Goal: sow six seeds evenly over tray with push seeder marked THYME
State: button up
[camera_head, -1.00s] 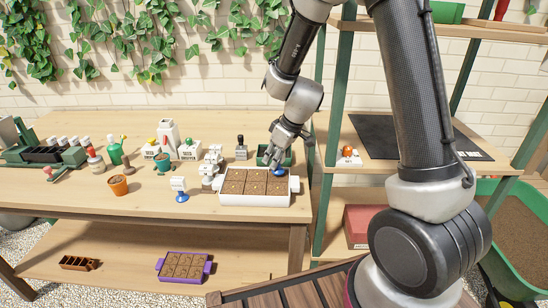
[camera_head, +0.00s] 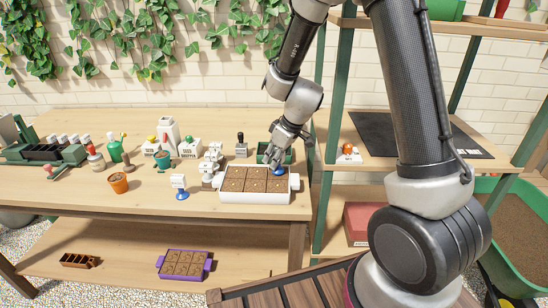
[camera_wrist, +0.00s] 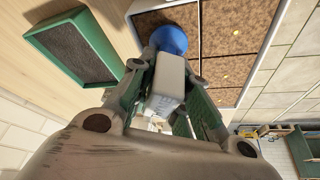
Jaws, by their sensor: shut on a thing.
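My gripper (camera_head: 277,157) is shut on a push seeder with a pale body (camera_wrist: 168,85) and a round blue end (camera_wrist: 168,39). The seeder is at the back right of the white tray (camera_head: 254,198), its blue end over the soil there; I cannot tell whether it touches. Its marking is not readable. The tray holds brown soil in several cells. In the wrist view, small yellow seeds (camera_wrist: 225,74) lie on the soil to the right of the blue end. Another white seeder with a blue base (camera_head: 180,188) stands on the table left of the tray.
A green dark-filled tray (camera_wrist: 72,50) lies close behind the white tray. White seeders (camera_head: 211,165) stand close to the tray's left end. Orange (camera_head: 118,183) and teal pots are further left. A green shelf post (camera_head: 330,130) stands close on the right.

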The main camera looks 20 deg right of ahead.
jog(key=shift+f, duration=0.15)
dwell(0.5)
jog(key=shift+r, duration=1.5)
